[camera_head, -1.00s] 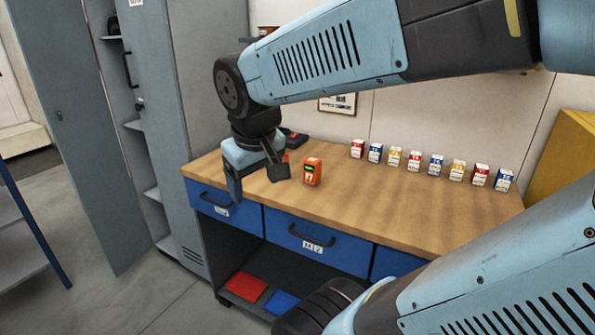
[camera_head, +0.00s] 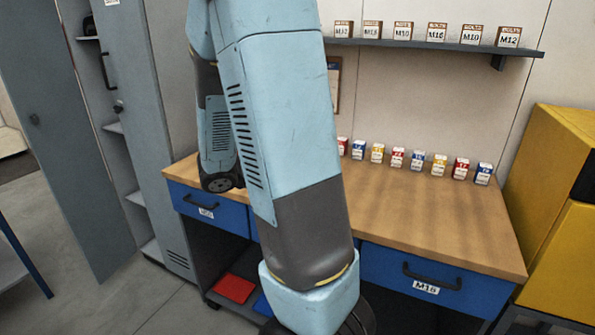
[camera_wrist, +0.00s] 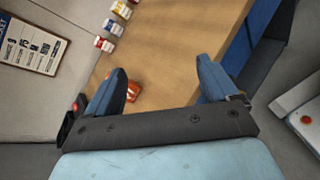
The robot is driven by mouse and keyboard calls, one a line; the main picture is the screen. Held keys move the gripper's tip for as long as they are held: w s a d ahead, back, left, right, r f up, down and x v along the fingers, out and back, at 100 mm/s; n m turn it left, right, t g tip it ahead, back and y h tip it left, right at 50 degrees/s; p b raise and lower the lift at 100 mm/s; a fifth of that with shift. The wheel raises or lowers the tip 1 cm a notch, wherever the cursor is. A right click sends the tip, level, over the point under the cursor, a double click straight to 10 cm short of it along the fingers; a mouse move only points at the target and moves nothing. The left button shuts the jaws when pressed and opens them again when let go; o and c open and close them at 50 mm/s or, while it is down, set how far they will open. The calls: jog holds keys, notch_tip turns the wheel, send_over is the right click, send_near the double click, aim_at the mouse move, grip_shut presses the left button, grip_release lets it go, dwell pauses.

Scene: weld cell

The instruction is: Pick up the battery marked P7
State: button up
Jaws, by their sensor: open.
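In the wrist view, an orange battery (camera_wrist: 134,91) stands on the wooden workbench top (camera_wrist: 175,50). It is partly hidden behind the left finger, and I cannot read its marking. My gripper (camera_wrist: 161,66) is open, its two blue fingers spread wide over the bench with nothing held between them. The battery shows beside the left finger, on its inner side; I cannot tell how far below it lies. In the head view my arm covers the battery and the gripper.
Several small coloured boxes (camera_head: 397,157) stand in a row along the back of the bench (camera_head: 440,215). A shelf (camera_head: 430,45) with bolt boxes hangs above. A yellow cabinet (camera_head: 560,230) stands at the right, a grey locker (camera_head: 150,130) at the left. A black object with a red spot (camera_wrist: 72,110) is beside the left finger.

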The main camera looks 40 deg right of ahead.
jog(key=w+d+f+n+t+h, duration=0.1)
jog(key=w+f+n+t, duration=0.1)
jog(key=w+n, duration=0.1)
jog(key=w+f+n+t+h, duration=0.1)
jog(key=w+f+n+t, duration=0.1)
jog(key=w+n, duration=0.1)
jog(key=w+d+f+n+t+h, duration=0.1)
jog(key=w+f+n+t+h, duration=0.1)
jog(key=w+n, duration=0.1)
jog(key=shift+w+d+n+t, duration=0.25)
jog(key=shift+d+n+t, duration=0.1)
jog(key=shift+n, duration=0.35)
jog(key=shift+w+f+n+t, duration=0.35)
jog(key=shift+w+f+n, duration=0.15)
jog(key=shift+n, duration=0.1)
jog(key=x, duration=1.3)
jog(key=shift+w+d+f, duration=0.1)
jog(key=shift+w+d, duration=0.2)
jog(key=shift+c, duration=0.3)
jog(key=c, duration=1.2)
jog(key=shift+c, duration=0.2)
